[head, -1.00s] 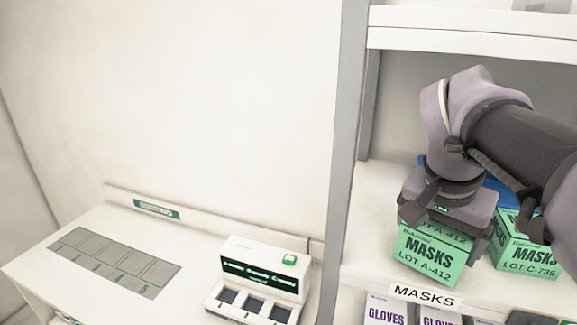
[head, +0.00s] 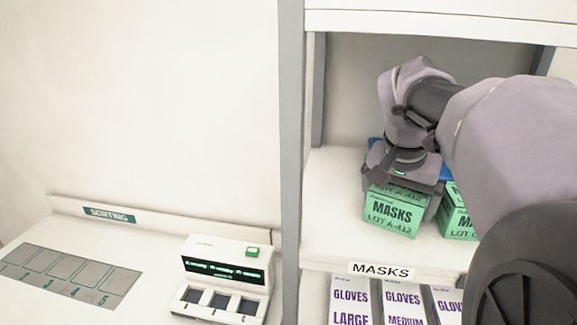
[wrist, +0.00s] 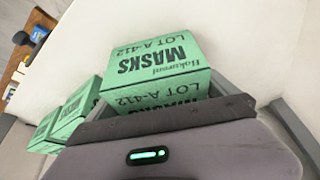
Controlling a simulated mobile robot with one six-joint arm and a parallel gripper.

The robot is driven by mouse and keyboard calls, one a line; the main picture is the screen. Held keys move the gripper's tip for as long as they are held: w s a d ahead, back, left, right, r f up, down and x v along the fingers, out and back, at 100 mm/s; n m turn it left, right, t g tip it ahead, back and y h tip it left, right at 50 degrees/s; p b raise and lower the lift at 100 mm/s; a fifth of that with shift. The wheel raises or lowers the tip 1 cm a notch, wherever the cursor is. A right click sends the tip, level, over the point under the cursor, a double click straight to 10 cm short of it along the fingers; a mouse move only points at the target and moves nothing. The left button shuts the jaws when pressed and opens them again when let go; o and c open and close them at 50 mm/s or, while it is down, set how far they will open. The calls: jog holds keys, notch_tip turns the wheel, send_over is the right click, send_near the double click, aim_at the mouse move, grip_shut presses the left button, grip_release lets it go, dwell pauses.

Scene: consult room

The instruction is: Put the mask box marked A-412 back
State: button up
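The green mask box marked A-412 (head: 391,213) is upright over the upper shelf, its label facing out. My gripper (head: 401,190) reaches down over it with a finger at either side, and appears shut on it. In the wrist view the same box (wrist: 158,65) fills the space in front of my gripper (wrist: 165,108), its lot text readable. I cannot tell whether its underside touches the shelf. Another green mask box (head: 459,222) stands just to its right, partly hidden by my arm.
The MASKS label (head: 381,270) is on the edge of the shelf (head: 325,235); the shelf is bare to the left of the box. Gloves boxes (head: 350,300) stand below. The sorting counter (head: 150,245) on the left holds a device with a green button (head: 225,275). More green boxes (wrist: 75,110) show in the wrist view.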

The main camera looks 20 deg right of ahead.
jog(key=shift+r, duration=0.2)
jog(key=shift+s+a+r+p, duration=0.35)
jog(key=shift+a+r, duration=0.2)
jog(key=shift+r, duration=0.05)
jog(key=s+a, duration=0.2)
jog(key=a, duration=0.1)
jog(key=s+a, duration=0.2)
jog(key=a, duration=0.1)
jog(key=s+a, duration=0.2)
jog(key=a, duration=0.1)
jog(key=shift+s+a, duration=0.1)
jog(key=shift+s, duration=0.3)
jog(key=shift+f, duration=0.1)
